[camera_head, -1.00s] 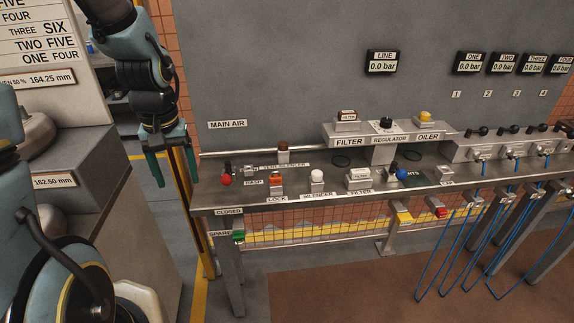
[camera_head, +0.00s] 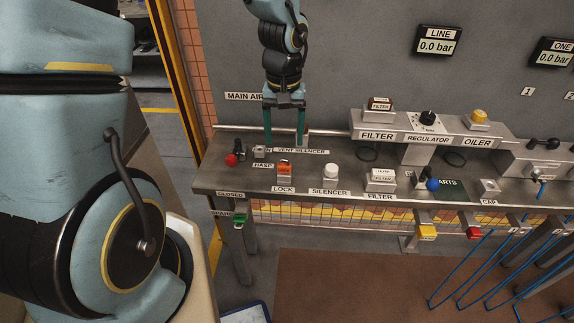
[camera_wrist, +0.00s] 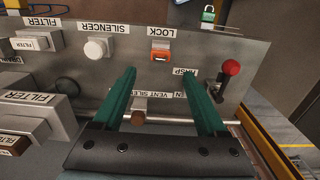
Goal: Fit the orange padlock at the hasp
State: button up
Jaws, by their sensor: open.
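The orange padlock (camera_head: 285,169) sits on the bench above the LOCK label, and it also shows in the wrist view (camera_wrist: 161,52). The hasp (camera_head: 260,152) is a small grey metal piece above the HASP label, beside a red-knobbed lever (camera_head: 232,159). In the wrist view a green finger hides the hasp. My gripper (camera_head: 284,140) is open and empty, pointing down over the back of the bench near the VENT SILENCER label, behind the padlock. Its two green fingers also show in the wrist view (camera_wrist: 163,76), apart from the padlock.
A white silencer (camera_head: 331,172) and a filter block (camera_head: 381,179) stand to the padlock's right. A blue-knobbed valve (camera_head: 432,184) is further right. The raised filter and regulator housing (camera_head: 377,124) stands behind. A pipe (camera_head: 232,128) runs along the back wall.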

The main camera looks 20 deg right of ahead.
aim_at(284, 161)
jog(key=shift+f, duration=0.1)
notch_tip(284, 161, down, 9)
jog(key=b, duration=0.7)
dwell(1.0)
grip_shut()
dwell(0.5)
jog(key=shift+r, duration=0.2)
jog(key=shift+r+p, duration=2.35)
jog(key=shift+r, duration=0.6)
